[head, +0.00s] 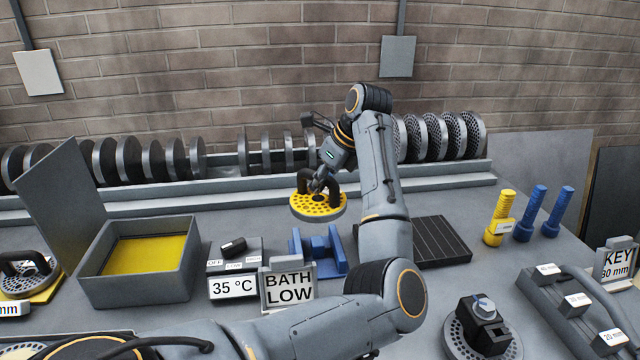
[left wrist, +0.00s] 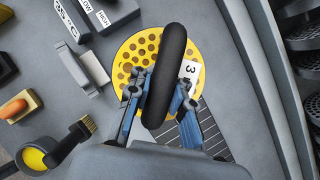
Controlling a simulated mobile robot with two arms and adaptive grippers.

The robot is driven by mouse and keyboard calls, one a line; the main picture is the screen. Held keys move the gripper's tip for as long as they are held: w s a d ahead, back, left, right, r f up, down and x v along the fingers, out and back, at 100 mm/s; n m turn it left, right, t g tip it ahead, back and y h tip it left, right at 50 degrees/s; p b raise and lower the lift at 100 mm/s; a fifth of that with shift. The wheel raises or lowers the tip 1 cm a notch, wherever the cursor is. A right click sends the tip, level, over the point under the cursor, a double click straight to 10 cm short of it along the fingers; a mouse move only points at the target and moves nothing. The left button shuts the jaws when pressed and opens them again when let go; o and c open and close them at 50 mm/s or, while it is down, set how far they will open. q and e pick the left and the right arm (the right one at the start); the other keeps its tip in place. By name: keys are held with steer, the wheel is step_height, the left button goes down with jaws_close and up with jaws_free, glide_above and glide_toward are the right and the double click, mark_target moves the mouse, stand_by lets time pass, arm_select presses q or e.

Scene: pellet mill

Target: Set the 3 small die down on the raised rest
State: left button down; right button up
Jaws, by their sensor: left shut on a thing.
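The 3 small die is a round yellow perforated plate (head: 318,208) with a black arched handle; in the left wrist view the yellow plate (left wrist: 130,55) has a white tag marked 3. My left gripper (head: 322,182) is shut on the black handle and holds the die in the air above the table. In the left wrist view the gripper (left wrist: 157,105) has its fingers on either side of the handle. A blue cradle-like stand (head: 338,262), perhaps the raised rest, stands below the die; I cannot tell for sure. My right gripper is not in view.
A grey bin with a yellow bottom (head: 188,275), a 35 °C box (head: 232,288) and a BATH LOW sign (head: 288,290) stand left of the stand. A dark grooved plate (head: 440,242) lies right, behind my arm. A rack of discs (head: 455,135) lines the back.

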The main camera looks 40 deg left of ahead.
mark_target(325, 202)
arm_select(q)
steer(key=shift+s+d+r, duration=0.1)
steer(key=shift+r, duration=0.25)
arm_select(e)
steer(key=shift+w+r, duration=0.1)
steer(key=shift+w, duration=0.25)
arm_select(q)
steer(key=shift+f+g, duration=0.1)
steer(key=shift+g, duration=0.2)
step_height(325, 202, down, 3)
steer(key=b, duration=0.2)
steer(key=shift+f+b, duration=0.1)
steer(key=shift+b, duration=0.2)
step_height(325, 202, down, 3)
steer(key=b, duration=0.2)
steer(key=shift+f+b, duration=0.1)
steer(key=shift+b, duration=0.3)
steer(key=shift+f, duration=0.25)
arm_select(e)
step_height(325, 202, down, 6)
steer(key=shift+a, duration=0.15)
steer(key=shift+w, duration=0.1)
arm_select(q)
steer(key=shift+f+b, duration=0.1)
steer(key=shift+b, duration=0.2)
